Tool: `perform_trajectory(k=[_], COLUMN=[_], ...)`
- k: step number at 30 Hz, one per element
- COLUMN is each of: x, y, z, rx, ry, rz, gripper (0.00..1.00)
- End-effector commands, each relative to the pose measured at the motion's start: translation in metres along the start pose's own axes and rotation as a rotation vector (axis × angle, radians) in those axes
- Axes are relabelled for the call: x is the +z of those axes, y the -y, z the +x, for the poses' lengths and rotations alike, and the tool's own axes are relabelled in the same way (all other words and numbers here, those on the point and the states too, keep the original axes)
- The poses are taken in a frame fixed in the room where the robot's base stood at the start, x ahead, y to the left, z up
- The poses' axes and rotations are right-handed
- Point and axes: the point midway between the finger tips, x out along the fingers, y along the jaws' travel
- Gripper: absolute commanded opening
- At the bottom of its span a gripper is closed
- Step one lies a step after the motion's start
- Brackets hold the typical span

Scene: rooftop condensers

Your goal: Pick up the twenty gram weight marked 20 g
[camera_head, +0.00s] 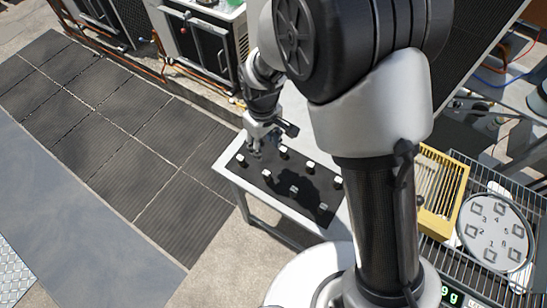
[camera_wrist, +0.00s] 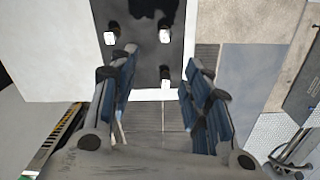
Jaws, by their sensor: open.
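Several small weights with pale tops stand on a black mat (camera_head: 278,188) on a white table (camera_head: 226,166). One weight (camera_head: 240,158) is at the mat's left end and another (camera_head: 283,152) is at its far edge. Their markings are too small to read, so I cannot tell which is the 20 g one. My gripper (camera_head: 254,152) is over the left part of the mat. In the wrist view my gripper (camera_wrist: 158,62) is open and empty; a weight (camera_wrist: 165,75) shows between its fingers, and two more (camera_wrist: 110,38) (camera_wrist: 164,36) lie farther up the picture.
A yellow slatted box (camera_head: 440,190) and a round plate with numbered squares (camera_head: 495,232) are on a wire rack at right. A green-lit display (camera_head: 452,296) is below them. Condenser units (camera_head: 200,40) stand behind the table. Dark floor tiles (camera_head: 130,130) lie to the left.

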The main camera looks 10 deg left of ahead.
Motion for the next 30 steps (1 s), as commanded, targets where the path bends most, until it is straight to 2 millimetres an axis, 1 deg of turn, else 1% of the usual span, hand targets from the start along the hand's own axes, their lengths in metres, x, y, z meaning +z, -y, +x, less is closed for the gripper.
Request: perform_trajectory(k=[1, 3, 9, 12, 16, 23, 26, 30], x=[0.002, 0.002, 0.003, 0.003, 0.003, 0.004, 0.007, 0.011], y=[0.001, 0.001, 0.001, 0.001, 0.0, 0.002, 0.004, 0.007], z=[0.013, 0.029, 0.073, 0.091, 0.106, 0.117, 0.129, 0.151], rx=[-0.002, -0.002, -0.002, -0.002, -0.001, -0.001, -0.001, -0.001], ry=[0.005, 0.006, 0.006, 0.005, 0.003, 0.002, 0.004, 0.004], rz=[0.0, 0.001, 0.002, 0.003, 0.003, 0.003, 0.002, 0.003], gripper=[0.44, 0.44, 0.44, 0.44, 0.44, 0.44, 0.44, 0.44])
